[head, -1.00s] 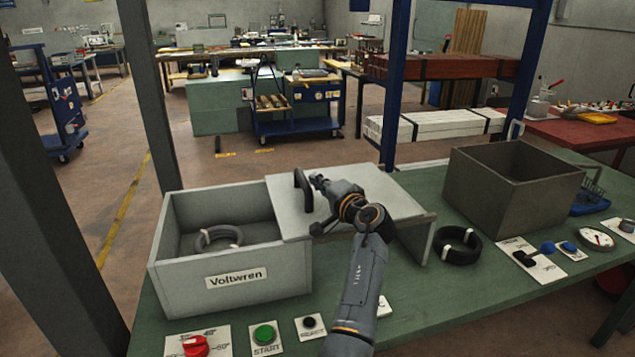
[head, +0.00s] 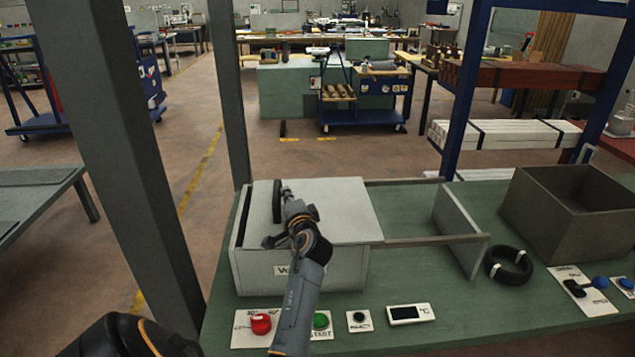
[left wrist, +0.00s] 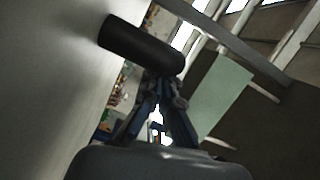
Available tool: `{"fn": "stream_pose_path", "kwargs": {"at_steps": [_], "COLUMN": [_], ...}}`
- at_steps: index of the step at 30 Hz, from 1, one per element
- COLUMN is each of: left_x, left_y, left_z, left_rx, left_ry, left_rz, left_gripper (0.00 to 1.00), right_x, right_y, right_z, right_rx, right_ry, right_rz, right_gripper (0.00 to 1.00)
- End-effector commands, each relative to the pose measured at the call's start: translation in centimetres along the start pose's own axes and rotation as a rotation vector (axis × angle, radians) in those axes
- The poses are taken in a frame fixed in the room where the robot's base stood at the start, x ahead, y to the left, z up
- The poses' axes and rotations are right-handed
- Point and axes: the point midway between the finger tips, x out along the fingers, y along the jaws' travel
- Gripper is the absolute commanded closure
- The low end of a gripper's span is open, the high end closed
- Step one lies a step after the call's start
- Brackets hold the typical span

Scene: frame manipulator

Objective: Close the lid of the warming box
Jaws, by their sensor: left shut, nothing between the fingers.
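The warming box (head: 335,270) is a light grey box on the green bench, its front label partly hidden by my arm. Its flat pale lid (head: 340,205) lies over the box opening, with a narrow strip at the left edge. The black bar handle (head: 277,201) stands near the lid's left end; it is also large in the left wrist view (left wrist: 140,45). My left gripper (head: 287,194) is shut and empty at the handle's right side. In the left wrist view its fingers (left wrist: 163,100) are just below the handle; contact is unclear. My right gripper is not in view.
An empty support frame (head: 460,232) extends right of the box. A black cable ring (head: 508,265) and an open brown-grey bin (head: 570,205) stand farther right. A red knob (head: 261,324), green button (head: 320,320) and display (head: 409,313) line the front. A grey post (head: 120,150) rises at left.

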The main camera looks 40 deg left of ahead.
Motion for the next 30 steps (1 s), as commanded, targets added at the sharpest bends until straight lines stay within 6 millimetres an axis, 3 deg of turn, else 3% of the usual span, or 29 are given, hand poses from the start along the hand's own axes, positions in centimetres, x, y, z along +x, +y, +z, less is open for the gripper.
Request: {"fn": "stream_pose_path", "kwargs": {"at_steps": [3,9,30], "left_x": [0.5,0.9,1.4], "left_y": [-0.6,-0.8,-1.0], "left_z": [2.0,3.6,3.6], "left_rx": [0.002,0.000,0.000], "left_ry": [-0.001,0.000,-0.003], "left_rz": [0.000,0.001,0.000], "left_gripper": [1.00,1.00,1.00], "right_x": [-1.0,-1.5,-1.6], "right_y": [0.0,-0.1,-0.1], "right_z": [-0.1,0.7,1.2], "right_rx": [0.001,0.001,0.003], "right_ry": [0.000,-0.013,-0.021], "right_rz": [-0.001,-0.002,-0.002], "right_gripper": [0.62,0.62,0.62]}}
